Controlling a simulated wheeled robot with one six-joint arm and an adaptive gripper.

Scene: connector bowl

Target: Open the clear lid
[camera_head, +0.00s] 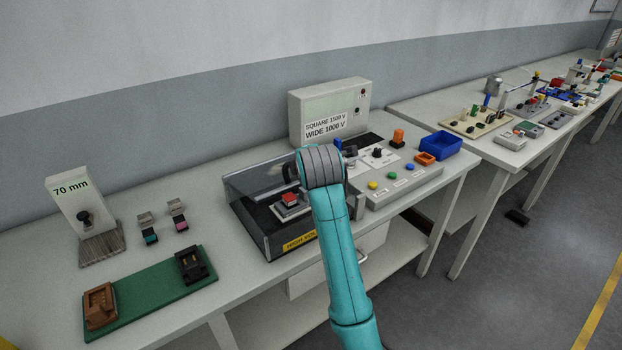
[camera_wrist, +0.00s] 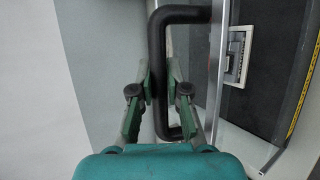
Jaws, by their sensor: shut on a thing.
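The clear lid (camera_head: 252,180) belongs to a dark box with a yellow high-voltage label (camera_head: 299,242) on the table. In the head view the lid looks raised at a steep tilt along the box's back side, with the red button (camera_head: 290,198) showing in front of it. In the wrist view the lid's black bar handle (camera_wrist: 156,38) runs between the fingers of my gripper (camera_wrist: 159,80). My gripper is shut on this handle. In the head view my arm hides the fingers and part of the box.
A grey control panel (camera_head: 405,188) with coloured buttons stands right of the box, beside a blue bin (camera_head: 440,145). A meter unit (camera_head: 330,108) stands behind. A green board (camera_head: 150,300) and a 70 mm stand (camera_head: 84,215) are at left. The table between is mostly clear.

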